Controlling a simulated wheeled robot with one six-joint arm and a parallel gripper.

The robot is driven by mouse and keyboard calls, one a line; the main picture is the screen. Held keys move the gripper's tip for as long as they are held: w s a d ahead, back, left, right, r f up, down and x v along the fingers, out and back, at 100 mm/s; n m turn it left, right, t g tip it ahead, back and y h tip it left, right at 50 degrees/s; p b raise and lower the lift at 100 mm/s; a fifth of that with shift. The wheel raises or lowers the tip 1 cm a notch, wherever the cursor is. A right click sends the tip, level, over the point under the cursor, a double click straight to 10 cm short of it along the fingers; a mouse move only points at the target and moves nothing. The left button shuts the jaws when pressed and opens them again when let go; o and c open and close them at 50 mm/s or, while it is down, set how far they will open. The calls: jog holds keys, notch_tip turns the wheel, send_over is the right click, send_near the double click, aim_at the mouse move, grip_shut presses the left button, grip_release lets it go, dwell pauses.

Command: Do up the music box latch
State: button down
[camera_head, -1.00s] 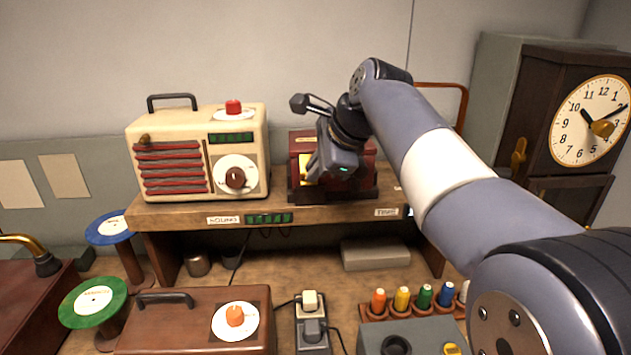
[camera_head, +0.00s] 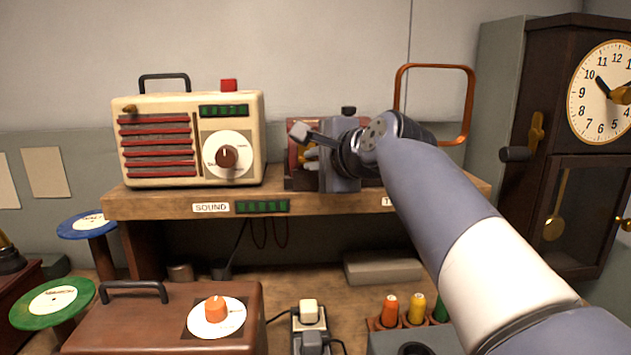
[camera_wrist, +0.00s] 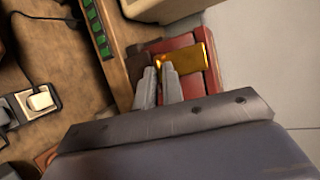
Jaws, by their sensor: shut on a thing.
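The music box (camera_head: 296,130) is a dark red box on the wooden shelf, right of the cream radio, mostly hidden behind my gripper and wrist. In the wrist view its red side (camera_wrist: 196,87) carries a shiny brass latch plate (camera_wrist: 190,60); some brass also shows in the head view (camera_head: 303,153). My gripper (camera_wrist: 159,72) is at the box front, its two grey fingers close together with their tips at the left end of the brass. It is shut on the latch part there, which is largely hidden between the fingers.
The cream radio (camera_head: 190,140) stands close left of the box. The shelf's front edge (camera_head: 330,200) runs below my gripper. An orange-brown loop handle (camera_head: 469,100) rises behind my wrist, and a tall clock (camera_head: 540,150) stands at right.

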jog(key=b, duration=0.1)
jog(key=f+t+b, duration=0.1)
jog(key=b, duration=0.1)
jog(key=shift+w+f, duration=0.15)
jog(key=shift+w, duration=0.1)
jog(key=shift+n+t+b, duration=0.3)
jog(key=c, duration=1.5)
grip_release()
jog(key=shift+w+r, duration=0.1)
jog(key=shift+r, duration=0.1)
jog(key=shift+c, duration=0.2)
jog(key=v, duration=1)
jog(key=shift+s+d, duration=0.2)
jog(key=shift+s, duration=0.15)
jog(key=shift+w, duration=0.1)
